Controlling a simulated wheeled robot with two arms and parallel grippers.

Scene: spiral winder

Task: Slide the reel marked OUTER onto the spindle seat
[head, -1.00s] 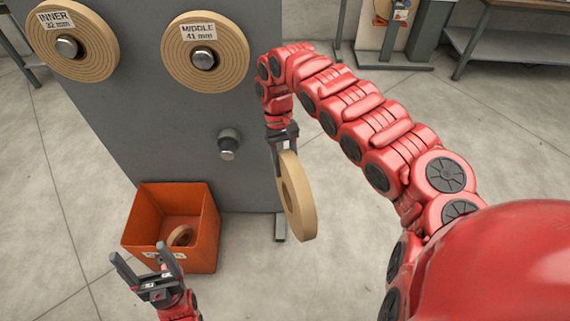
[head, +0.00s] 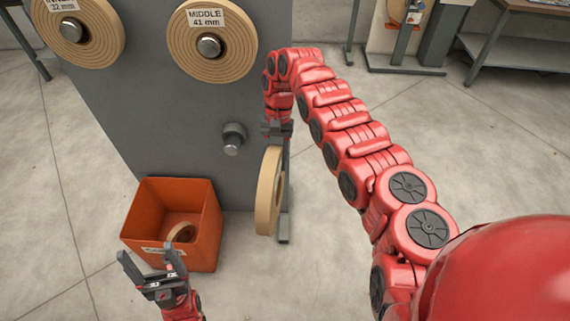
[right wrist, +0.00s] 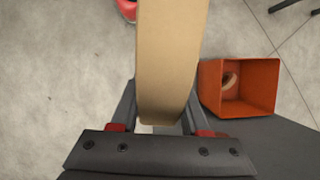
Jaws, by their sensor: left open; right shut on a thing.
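My right gripper (head: 277,130) is shut on a tan reel (head: 268,190), which hangs below it, seen nearly edge-on. The reel's broad tan rim (right wrist: 168,60) fills the middle of the right wrist view, between the fingers (right wrist: 157,115). No OUTER label shows on its visible side. A bare metal spindle seat (head: 233,139) sticks out of the grey panel, left of the right gripper and apart from the reel. My left gripper (head: 150,268) is open and empty at the lower left, in front of the orange bin.
The grey panel (head: 150,110) carries a MIDDLE 41 mm reel (head: 212,65) and a reel marked 32 mm (head: 85,45) on upper spindles. The orange bin (head: 205,225), also in the right wrist view (right wrist: 262,85), holds a small ring (head: 183,232).

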